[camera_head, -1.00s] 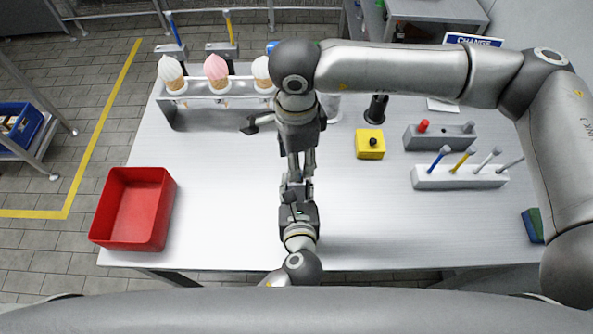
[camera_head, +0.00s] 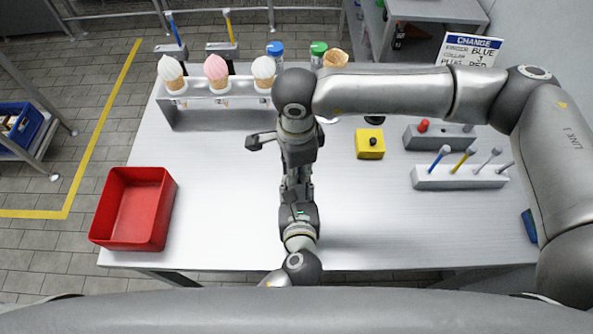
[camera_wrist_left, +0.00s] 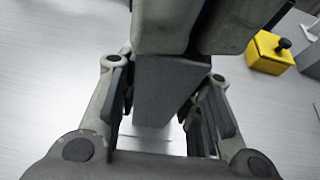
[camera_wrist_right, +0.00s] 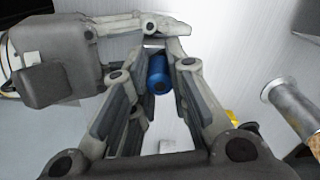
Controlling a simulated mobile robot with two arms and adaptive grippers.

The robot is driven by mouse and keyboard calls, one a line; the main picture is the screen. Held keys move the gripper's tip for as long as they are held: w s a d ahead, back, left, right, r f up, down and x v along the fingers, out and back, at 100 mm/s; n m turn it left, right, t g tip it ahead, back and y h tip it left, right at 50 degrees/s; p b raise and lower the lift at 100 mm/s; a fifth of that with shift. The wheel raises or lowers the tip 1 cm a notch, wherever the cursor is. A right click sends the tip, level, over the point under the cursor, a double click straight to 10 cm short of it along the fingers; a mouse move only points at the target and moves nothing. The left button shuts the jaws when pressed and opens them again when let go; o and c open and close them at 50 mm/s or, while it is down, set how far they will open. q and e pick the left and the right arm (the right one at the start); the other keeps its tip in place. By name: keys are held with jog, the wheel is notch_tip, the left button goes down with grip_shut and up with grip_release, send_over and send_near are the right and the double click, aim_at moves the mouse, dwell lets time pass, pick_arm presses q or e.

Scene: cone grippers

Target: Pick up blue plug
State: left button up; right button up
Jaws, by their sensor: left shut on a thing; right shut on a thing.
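The blue plug (camera_wrist_right: 160,75) shows in the right wrist view as a short blue cylinder between my right fingertips. In the head view it is hidden by my grippers. My right gripper (camera_head: 297,172) is shut on it and points at my left gripper (camera_head: 297,190), above the middle of the table. My left gripper, also in its wrist view (camera_wrist_left: 165,95), is shut around a plain grey block (camera_wrist_left: 165,82). My right gripper's dark body covers the block's top there. I cannot tell whether the plug touches the block.
A yellow box (camera_head: 370,144) with a black knob, a grey holder (camera_head: 440,138) with a red plug, and a white peg rack (camera_head: 458,177) stand right. A red bin (camera_head: 135,210) stands left, a cone rack (camera_head: 215,112) behind. The table between bin and grippers is clear.

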notch_tip(320, 180, up, 10)
pick_arm(q)
jog(key=o, duration=1.3)
jog(key=shift+c, duration=0.2)
jog(key=shift+s, duration=0.1)
jog(key=v, duration=1.1)
jog(key=shift+s+r, duration=0.15)
jog(key=shift+s, duration=0.25)
